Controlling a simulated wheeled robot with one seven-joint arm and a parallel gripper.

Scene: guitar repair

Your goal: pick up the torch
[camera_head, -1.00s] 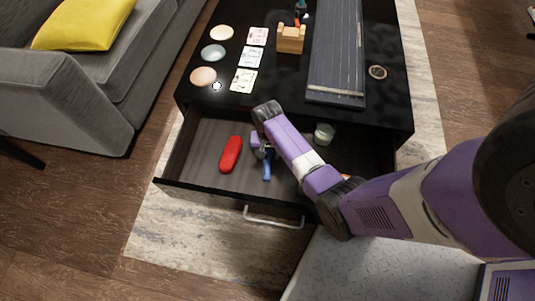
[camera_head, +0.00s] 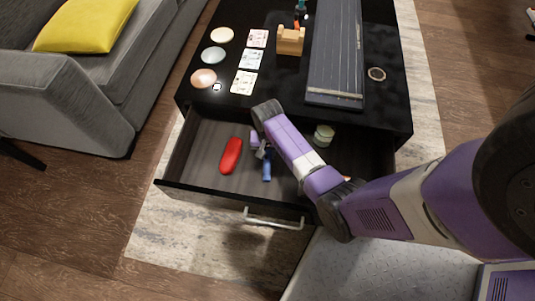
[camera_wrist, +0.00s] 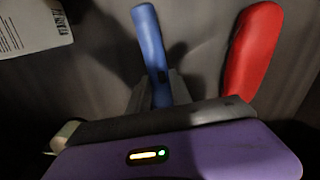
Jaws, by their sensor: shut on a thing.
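The torch, a slim blue stick-like thing (camera_head: 267,171), is in the open drawer (camera_head: 205,140) of the black table. In the wrist view the torch (camera_wrist: 150,42) extends away from my gripper (camera_wrist: 166,90), with its near end between the fingers. In the head view my gripper (camera_head: 265,153) reaches down into the drawer and is shut on the torch. My forearm covers part of the drawer. I cannot tell whether the torch is clear of the drawer floor.
A pale green jar (camera_head: 323,134) is right of my arm. A printed packet (camera_wrist: 32,24) shows in the wrist view. Discs, cards and a long dark board (camera_head: 337,50) lie on the tabletop.

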